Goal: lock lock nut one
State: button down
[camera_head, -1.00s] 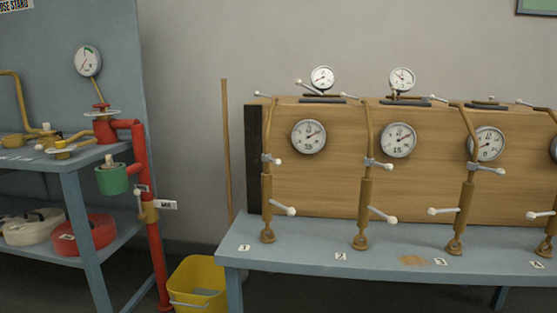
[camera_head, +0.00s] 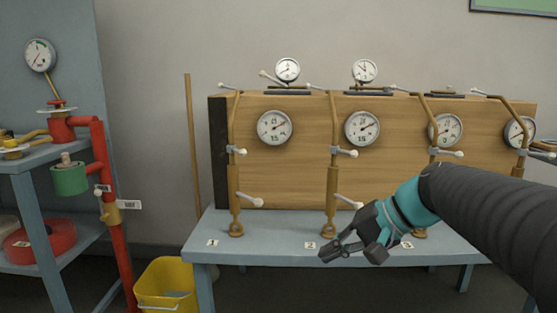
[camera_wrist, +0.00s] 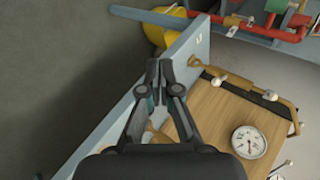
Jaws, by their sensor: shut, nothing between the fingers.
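Breathing set one (camera_head: 234,185) is the leftmost brass pipe on the board, above the label 1 (camera_head: 212,243). It has a grey collar with a white-tipped lever (camera_head: 237,151) and a lower white-tipped lever (camera_head: 251,200). I cannot tell which of these is the lock nut. My gripper (camera_head: 345,254) is shut and empty, to the right of set one, in front of the bench near label 2. In the wrist view my gripper (camera_wrist: 158,72) points at the bench edge. Set one's pipe (camera_wrist: 240,84) is to its right, apart from the fingers.
A wooden board (camera_head: 290,175) with several gauges and pipes stands on the blue bench (camera_head: 265,252). A yellow bucket (camera_head: 165,285) is on the floor at left. A red pipe (camera_head: 108,190) rises by the left table. Floor shows between bucket and left table.

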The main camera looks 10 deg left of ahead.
aim_at(243, 153)
jog(key=w+d+r+y+b, duration=0.1)
jog(key=w+r+y, duration=0.3)
jog(key=w, duration=0.6)
jog(key=w+d+r+y+b, duration=0.1)
jog(key=w+r+y, duration=0.3)
jog(key=w, duration=0.6)
jog(key=shift+w+r+y+b, duration=0.2)
jog(key=shift+w+y+b, duration=0.15)
jog(key=shift+y, duration=0.85)
jog(key=w+a+r, duration=0.1)
jog(key=a, duration=0.9)
jog(key=w+a+r, duration=0.1)
jog(key=a, duration=0.8)
jog(key=shift+w+a+r, duration=0.2)
jog(key=shift+a+r, duration=0.15)
jog(key=shift+s, duration=0.1)
